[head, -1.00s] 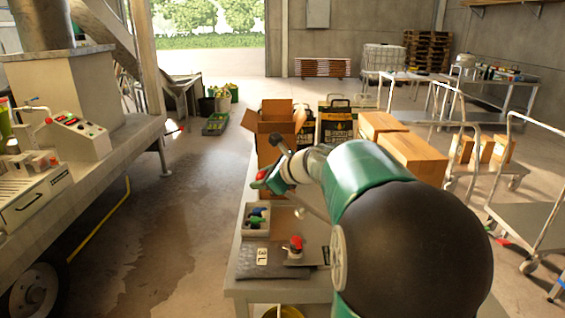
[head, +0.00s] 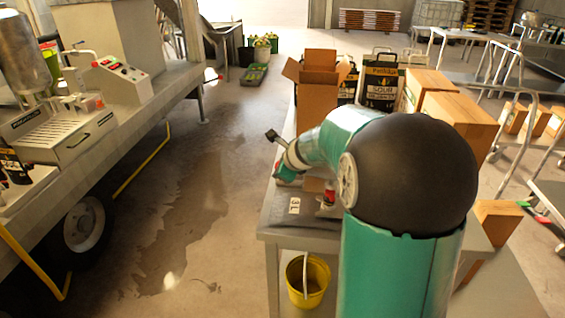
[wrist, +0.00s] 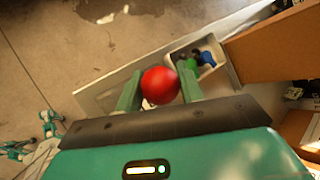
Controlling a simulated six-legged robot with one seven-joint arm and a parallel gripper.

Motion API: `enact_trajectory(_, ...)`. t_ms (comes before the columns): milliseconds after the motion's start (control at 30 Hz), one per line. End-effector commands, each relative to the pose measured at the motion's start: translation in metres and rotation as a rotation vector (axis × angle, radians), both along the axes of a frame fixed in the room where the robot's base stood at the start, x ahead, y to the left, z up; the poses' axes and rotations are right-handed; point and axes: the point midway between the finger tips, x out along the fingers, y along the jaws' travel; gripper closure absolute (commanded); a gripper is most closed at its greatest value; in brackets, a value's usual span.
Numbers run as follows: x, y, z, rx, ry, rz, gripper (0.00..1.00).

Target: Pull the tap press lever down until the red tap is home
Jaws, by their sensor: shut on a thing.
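In the wrist view my gripper (wrist: 158,90) is shut on a red ball (wrist: 160,86), which looks like the knob of the press lever. In the head view my gripper (head: 283,172) is low over the table, by its left edge. The lever's rod is hidden behind my arm. The red tap (head: 329,196) shows as a small red patch beside my arm, right of the "3L" label (head: 294,206). The rest of the press and how deep the tap sits are hidden.
A bin of green and blue pieces (wrist: 232,76) lies just beyond my fingers. A yellow bucket (head: 310,287) is below the table. The trailer (head: 150,118) stands left across open floor.

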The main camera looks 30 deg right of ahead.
Motion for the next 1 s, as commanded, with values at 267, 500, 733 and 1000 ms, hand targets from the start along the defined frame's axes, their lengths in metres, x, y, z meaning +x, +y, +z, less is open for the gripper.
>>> enact_trajectory(267,0.0,-0.001,-0.001,0.002,0.001,-0.002,1.0)
enact_trajectory(500,0.0,-0.001,-0.001,0.002,0.001,-0.002,0.41)
enact_trajectory(733,-0.001,0.0,0.0,0.001,0.0,-0.001,0.41)
enact_trajectory(1000,-0.021,-0.001,0.021,0.0,-0.002,-0.001,0.41)
